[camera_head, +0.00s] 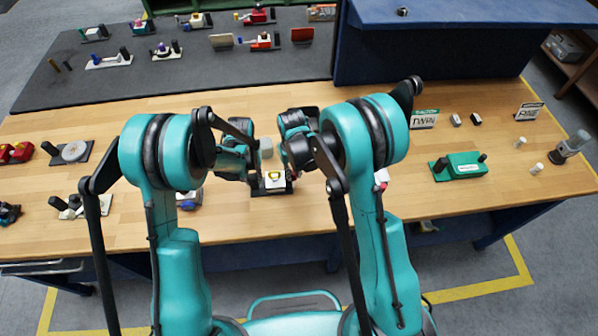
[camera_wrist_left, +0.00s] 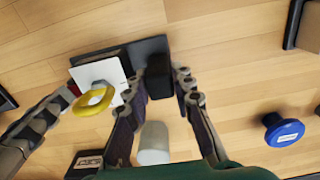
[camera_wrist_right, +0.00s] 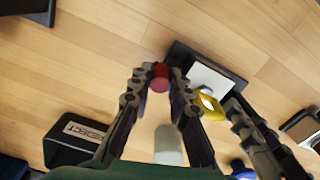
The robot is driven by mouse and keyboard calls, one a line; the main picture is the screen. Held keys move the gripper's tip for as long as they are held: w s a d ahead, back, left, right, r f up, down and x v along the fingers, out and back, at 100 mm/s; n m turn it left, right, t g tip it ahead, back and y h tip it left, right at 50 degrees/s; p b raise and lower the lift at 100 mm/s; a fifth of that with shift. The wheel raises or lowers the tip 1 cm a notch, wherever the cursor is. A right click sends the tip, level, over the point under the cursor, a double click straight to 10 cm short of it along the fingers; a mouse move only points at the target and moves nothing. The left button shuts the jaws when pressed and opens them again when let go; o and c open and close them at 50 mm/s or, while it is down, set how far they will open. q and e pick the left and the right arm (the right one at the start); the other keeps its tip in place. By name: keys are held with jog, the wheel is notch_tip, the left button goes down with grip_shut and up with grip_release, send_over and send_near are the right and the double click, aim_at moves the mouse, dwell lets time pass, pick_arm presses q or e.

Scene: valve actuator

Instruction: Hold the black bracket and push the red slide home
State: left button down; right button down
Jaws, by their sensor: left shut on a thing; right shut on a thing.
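The valve actuator (camera_head: 274,181) lies on the wooden table in front of me, between my two grippers. It has a white plate (camera_wrist_left: 98,77) with a yellow ring (camera_wrist_left: 95,99) on top. In the left wrist view, my left gripper (camera_wrist_left: 160,82) is shut on the upright post of the black bracket (camera_wrist_left: 158,76) at one end. In the right wrist view, my right gripper (camera_wrist_right: 160,82) is shut on the round red knob of the red slide (camera_wrist_right: 160,77) at the other end. The fingers hide much of both ends, so how deep the slide sits cannot be told.
A pale grey cylinder (camera_wrist_right: 168,146) stands beside the actuator on the side of my wrists. A black labelled box (camera_wrist_right: 76,140) and a blue knob (camera_wrist_left: 283,130) are nearby. A green device (camera_head: 460,167) lies to the right. Several other assemblies stand on the dark mat (camera_head: 150,86) behind.

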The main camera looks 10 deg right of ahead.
pick_arm(q)
jog(key=shift+s+d+f, duration=0.1)
jog(key=shift+d, duration=0.1)
pick_arm(e)
jog(key=shift+a, duration=0.2)
pick_arm(q)
jog(key=shift+a, duration=0.15)
pick_arm(e)
jog(key=c, duration=1.4)
grip_release()
jog(key=shift+a, duration=0.1)
jog(key=shift+r, duration=0.2)
notch_tip(320, 180, up, 12)
jog(key=shift+f, duration=0.15)
